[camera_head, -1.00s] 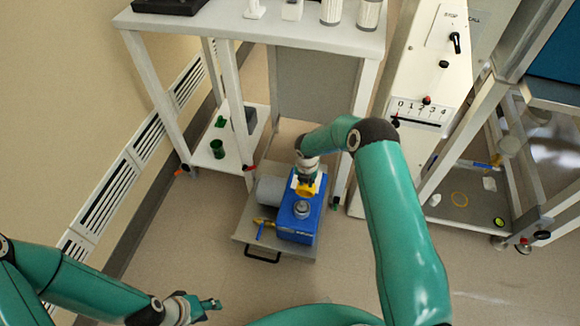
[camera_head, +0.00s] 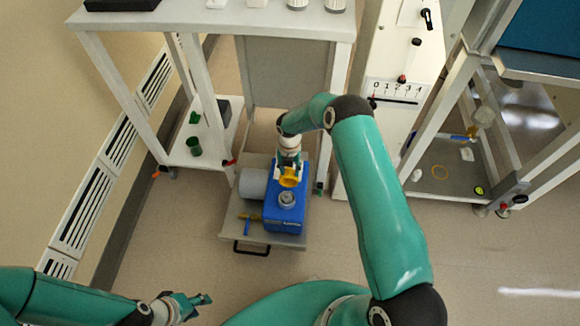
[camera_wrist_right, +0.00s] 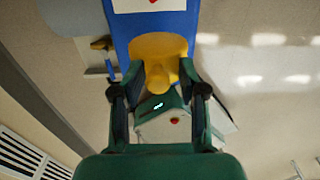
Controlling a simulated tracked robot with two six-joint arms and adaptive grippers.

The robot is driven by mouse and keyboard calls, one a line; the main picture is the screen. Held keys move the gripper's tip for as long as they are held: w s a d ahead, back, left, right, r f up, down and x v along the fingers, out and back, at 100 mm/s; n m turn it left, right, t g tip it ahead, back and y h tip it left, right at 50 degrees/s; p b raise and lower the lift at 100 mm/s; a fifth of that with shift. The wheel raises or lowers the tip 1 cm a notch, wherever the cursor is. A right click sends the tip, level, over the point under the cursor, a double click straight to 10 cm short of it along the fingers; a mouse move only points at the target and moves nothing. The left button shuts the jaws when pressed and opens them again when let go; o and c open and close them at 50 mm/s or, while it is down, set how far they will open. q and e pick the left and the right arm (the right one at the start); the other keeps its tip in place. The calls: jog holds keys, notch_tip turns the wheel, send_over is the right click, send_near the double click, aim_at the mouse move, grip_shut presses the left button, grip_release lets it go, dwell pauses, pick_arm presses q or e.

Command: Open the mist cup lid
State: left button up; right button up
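A blue unit (camera_head: 284,216) with a round metal fitting (camera_head: 287,199) on top stands on a low tray. The yellow part (camera_head: 290,177), which I take for the mist cup lid, is tilted behind that fitting. It also shows in the right wrist view (camera_wrist_right: 158,47), with a rounded knob facing me. My right gripper (camera_wrist_right: 160,72) is at the yellow part, one finger on each side of the knob. Gaps show between knob and fingers; contact at the fingertips is unclear. My left gripper (camera_head: 198,300) is low at the left, away from the unit; its fingers are small.
A white table (camera_head: 215,22) stands behind. A white panel (camera_head: 395,60) and a frame stand at the right. The floor in front is clear.

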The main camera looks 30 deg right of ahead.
jog(key=shift+w+r, duration=0.15)
jog(key=shift+r, duration=0.3)
notch_tip(320, 180, up, 11)
dwell(0.4)
